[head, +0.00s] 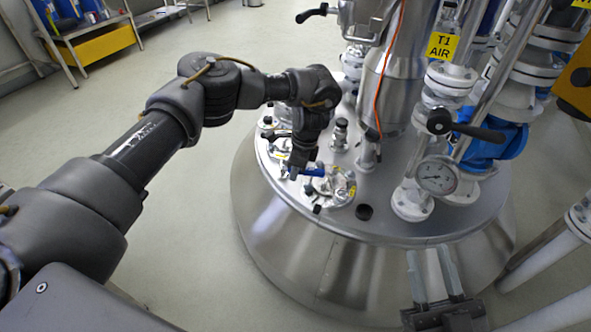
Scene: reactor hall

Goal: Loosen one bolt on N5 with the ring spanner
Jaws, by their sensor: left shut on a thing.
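My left gripper (298,172) reaches over the steel vessel lid (385,222) from the left and points down at its front-left part. It is shut on a small blue-handled tool (314,171), which looks like the ring spanner. The tool lies low over a round bolted flange (338,190) near the lid's edge. I cannot tell whether its ring is around a bolt. No N5 label is readable, so I cannot tell which flange is N5. My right gripper (430,252) is at the bottom right, in front of the vessel, with its two fingers apart and nothing between them.
A pressure gauge (436,177), a black-handled valve (440,121) and white flanged pipes stand on the lid's right. A thick steel column with an orange cable (388,60) rises mid-lid. A "T1 AIR" sign (441,46) hangs above. Shelves (90,42) stand far left; floor between is clear.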

